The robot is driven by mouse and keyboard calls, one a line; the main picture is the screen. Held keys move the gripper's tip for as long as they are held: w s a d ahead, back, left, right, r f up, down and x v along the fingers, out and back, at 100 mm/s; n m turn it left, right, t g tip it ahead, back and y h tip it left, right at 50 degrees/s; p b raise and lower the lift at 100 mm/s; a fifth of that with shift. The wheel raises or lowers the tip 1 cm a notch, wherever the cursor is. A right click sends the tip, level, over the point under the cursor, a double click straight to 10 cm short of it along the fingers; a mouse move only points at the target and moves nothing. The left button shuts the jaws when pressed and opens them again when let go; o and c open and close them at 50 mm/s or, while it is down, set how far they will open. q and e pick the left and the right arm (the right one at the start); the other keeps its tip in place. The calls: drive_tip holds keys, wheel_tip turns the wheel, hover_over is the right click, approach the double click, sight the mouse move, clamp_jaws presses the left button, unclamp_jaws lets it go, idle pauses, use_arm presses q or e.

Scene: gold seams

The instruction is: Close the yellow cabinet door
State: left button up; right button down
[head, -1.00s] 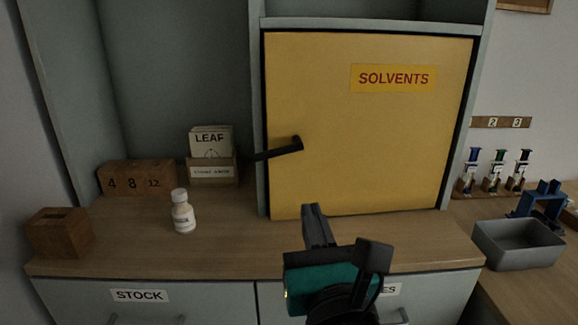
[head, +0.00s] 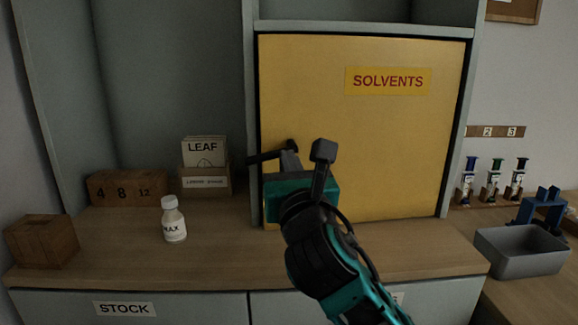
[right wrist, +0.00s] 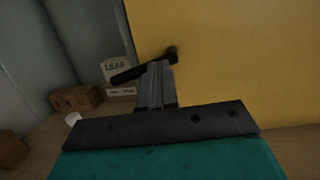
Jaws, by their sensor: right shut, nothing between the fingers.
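The yellow cabinet door (head: 360,130), marked SOLVENTS, fills the middle of the head view and the right of the right wrist view (right wrist: 230,60). It stands at or almost in its grey frame; I cannot tell if it is flush. Its black bar handle (head: 265,157) is at the left edge and points left; it also shows in the right wrist view (right wrist: 128,74). My right gripper (head: 289,152) is in front of the door's lower left part. Its shut, empty fingertips (right wrist: 154,68) are at the handle, covering part of it; contact is unclear. My left gripper is out of view.
A white bottle (head: 173,222), a wooden number block (head: 125,188) and a LEAF card box (head: 205,182) stand on the counter at left. A grey bin (head: 520,253) and a blue stand (head: 541,207) are at right. The counter front (head: 210,265) is clear.

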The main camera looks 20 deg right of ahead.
drive_tip(key=shift+w, duration=0.1)
drive_tip(key=w+p, duration=0.1)
drive_tip(key=w+m+h, duration=0.1)
drive_tip(key=w, duration=0.1)
drive_tip(key=shift+w+r+h+p, duration=0.1)
drive_tip(key=shift+r+h+p, duration=0.1)
drive_tip(key=shift+h+p, duration=0.15)
drive_tip(key=shift+d+r, duration=0.1)
